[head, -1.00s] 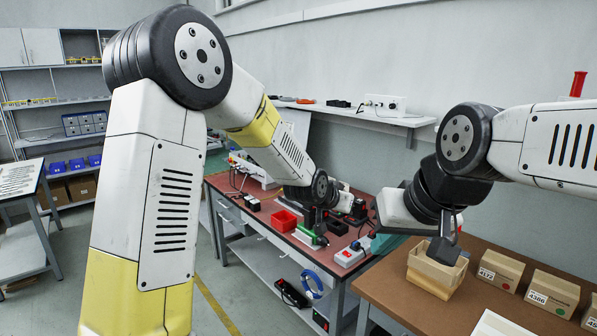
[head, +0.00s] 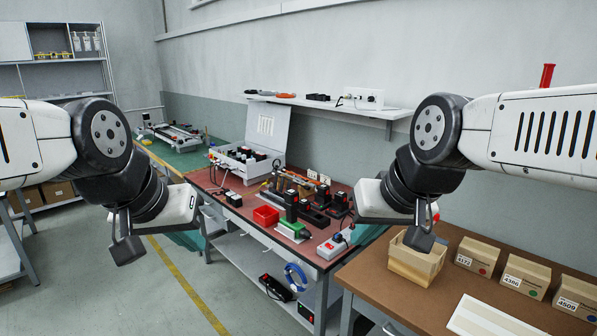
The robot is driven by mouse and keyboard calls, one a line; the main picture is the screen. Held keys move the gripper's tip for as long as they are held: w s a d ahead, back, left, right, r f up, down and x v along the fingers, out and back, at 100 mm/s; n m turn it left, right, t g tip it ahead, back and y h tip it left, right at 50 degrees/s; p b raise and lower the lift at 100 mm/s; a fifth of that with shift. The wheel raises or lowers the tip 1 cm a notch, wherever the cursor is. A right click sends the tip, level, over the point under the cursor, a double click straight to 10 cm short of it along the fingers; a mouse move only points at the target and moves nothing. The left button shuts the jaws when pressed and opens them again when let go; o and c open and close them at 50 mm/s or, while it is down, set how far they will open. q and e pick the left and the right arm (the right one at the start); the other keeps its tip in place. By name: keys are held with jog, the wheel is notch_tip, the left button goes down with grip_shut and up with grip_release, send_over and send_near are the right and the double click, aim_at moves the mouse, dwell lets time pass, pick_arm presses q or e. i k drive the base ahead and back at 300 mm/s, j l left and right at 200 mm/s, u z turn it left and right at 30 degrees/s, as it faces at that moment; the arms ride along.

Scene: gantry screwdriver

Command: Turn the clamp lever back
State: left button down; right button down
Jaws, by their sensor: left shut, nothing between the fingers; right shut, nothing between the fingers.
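I cannot make out the clamp lever in the head view; it is too small or hidden. Black upright tools (head: 291,205) and other small devices stand on the red-topped workbench (head: 237,196) in the middle. A low frame with rails (head: 172,134) lies on a green table at the back left. My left gripper (head: 126,249) is shut and empty, hanging over the floor left of the workbench. My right gripper (head: 424,240) is shut and empty, in front of and above the wooden bin on the brown table, right of the workbench devices.
The wooden bin (head: 414,262) and several labelled boxes (head: 525,276) stand on the brown table (head: 395,300). A wall shelf (head: 335,105) hangs behind. The floor at left is open.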

aim_at(435, 218)
jog(key=i+l+z, duration=0.2)
jog(key=i+l, duration=0.15)
jog(key=i+l+z, duration=0.2)
jog(key=i, duration=0.3)
